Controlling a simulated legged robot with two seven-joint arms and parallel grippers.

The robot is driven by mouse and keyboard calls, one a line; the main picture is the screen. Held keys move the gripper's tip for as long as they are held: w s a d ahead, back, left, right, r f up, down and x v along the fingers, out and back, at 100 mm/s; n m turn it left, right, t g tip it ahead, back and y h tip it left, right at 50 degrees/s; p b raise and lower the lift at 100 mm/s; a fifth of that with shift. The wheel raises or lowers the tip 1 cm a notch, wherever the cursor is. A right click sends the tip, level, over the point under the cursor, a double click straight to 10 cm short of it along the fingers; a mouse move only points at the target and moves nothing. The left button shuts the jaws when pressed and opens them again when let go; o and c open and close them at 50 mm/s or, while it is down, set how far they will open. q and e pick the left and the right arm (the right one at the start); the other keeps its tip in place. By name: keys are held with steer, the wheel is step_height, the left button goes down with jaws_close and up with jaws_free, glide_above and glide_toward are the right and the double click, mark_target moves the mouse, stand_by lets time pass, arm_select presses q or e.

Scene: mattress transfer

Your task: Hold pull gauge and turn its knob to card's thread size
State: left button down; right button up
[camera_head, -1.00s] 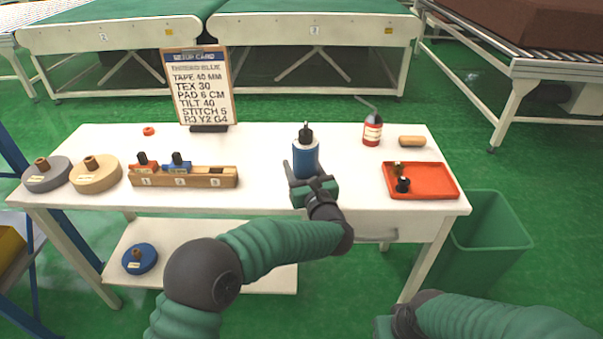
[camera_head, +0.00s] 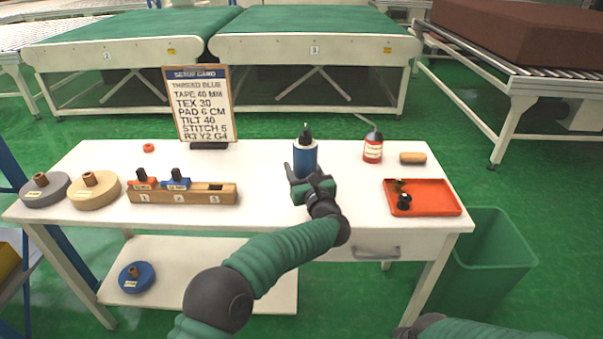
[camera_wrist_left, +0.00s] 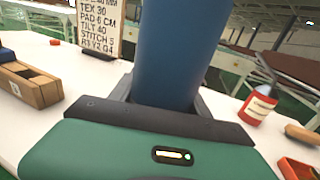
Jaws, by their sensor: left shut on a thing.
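The setup card (camera_head: 203,105) stands upright at the back of the table; it reads "THREAD BLUE", "TAPE 40 MM", "TEX 30" and more lines. A blue cylinder with a black top (camera_head: 305,158), which looks like the pull gauge, stands upright at the table's middle. My left gripper (camera_head: 308,182) is shut on the blue cylinder from the front. In the left wrist view the blue body (camera_wrist_left: 178,55) rises between the fingers. No knob markings can be read. My right gripper is not in view; only part of the right arm shows at the bottom right.
A wooden block (camera_head: 222,194) with numbered slots holds a red and a blue piece. Grey (camera_head: 44,190) and tan (camera_head: 95,191) discs lie at left. A red bottle (camera_head: 373,148), a wooden-coloured roll (camera_head: 412,158) and an orange tray (camera_head: 436,199) with small parts are at right. A green bin (camera_head: 490,255) stands beside the table.

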arm_select(q)
steer(key=w+p, duration=0.1)
steer(key=w, duration=0.3)
steer(key=shift+w+r, duration=0.15)
steer(key=shift+w, duration=0.15)
steer(key=shift+f, duration=0.2)
steer(key=shift+f+b, duration=2.3)
steer(key=shift+b, duration=0.25)
